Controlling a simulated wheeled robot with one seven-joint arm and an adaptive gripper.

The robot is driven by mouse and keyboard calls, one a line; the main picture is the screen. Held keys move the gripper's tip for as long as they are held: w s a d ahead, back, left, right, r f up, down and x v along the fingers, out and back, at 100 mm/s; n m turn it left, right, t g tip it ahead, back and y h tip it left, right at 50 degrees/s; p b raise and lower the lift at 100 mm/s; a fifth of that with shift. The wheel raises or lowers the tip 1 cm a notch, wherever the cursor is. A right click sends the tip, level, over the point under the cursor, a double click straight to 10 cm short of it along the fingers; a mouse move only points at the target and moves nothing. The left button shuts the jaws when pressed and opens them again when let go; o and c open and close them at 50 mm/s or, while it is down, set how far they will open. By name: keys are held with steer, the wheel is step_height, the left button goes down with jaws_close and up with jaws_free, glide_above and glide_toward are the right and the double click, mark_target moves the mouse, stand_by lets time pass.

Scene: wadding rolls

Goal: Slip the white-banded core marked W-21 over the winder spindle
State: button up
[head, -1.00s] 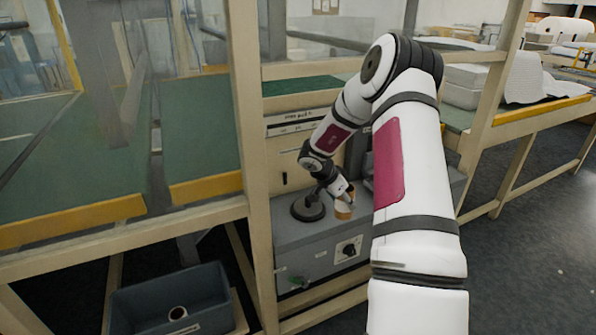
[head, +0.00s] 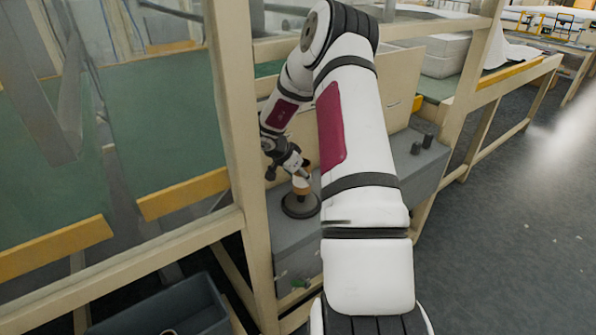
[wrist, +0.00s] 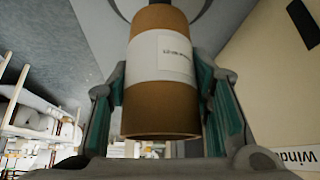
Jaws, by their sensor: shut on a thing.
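My gripper (head: 294,164) is shut on a brown cardboard core (head: 301,186) with a white band. In the wrist view the core (wrist: 163,110) sits between both fingers; its label is too small to read. In the head view the core is over the dark round flange (head: 300,207) on the grey winder cabinet. Part of a dark disc (wrist: 205,8) shows behind the core's far end in the wrist view.
A beige frame post (head: 243,150) stands left of the winder. Two short dark pegs (head: 428,140) stand on the right of the grey cabinet (head: 395,180). A dark bin (head: 205,322) is at the lower left.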

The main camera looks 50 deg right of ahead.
mark_target(296, 182)
steer(key=shift+f+b, duration=0.75)
steer(key=shift+f, duration=0.95)
steer(key=shift+a, duration=0.2)
steer(key=shift+f, duration=0.6)
stand_by(0.6)
steer(key=o, duration=0.9)
steer(key=shift+c, duration=0.2)
steer(key=shift+r, duration=0.1)
